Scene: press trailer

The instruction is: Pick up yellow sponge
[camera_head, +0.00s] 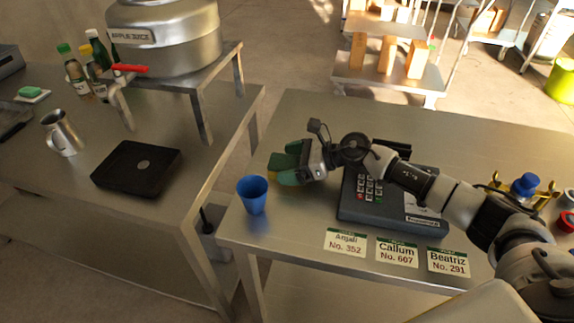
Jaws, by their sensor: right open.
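My right gripper (280,169) is open over the left end of the right-hand steel table, just behind a blue cup. Its fingers point left, and green surfaces show at its tips. I cannot make out a clearly yellow sponge. Anything under or between the fingers is mostly hidden, and I cannot tell whether part of the green there is a sponge. A small green block (31,91) lies on a white dish on the left counter, far from the gripper. My left gripper is not in view.
The blue cup (252,194) stands near the table's left edge. A dark keypad device (377,203) sits under my right arm, with name cards (345,242) in front. A gap separates this table from the left counter, which holds a black scale (137,168) and metal pitcher (62,134).

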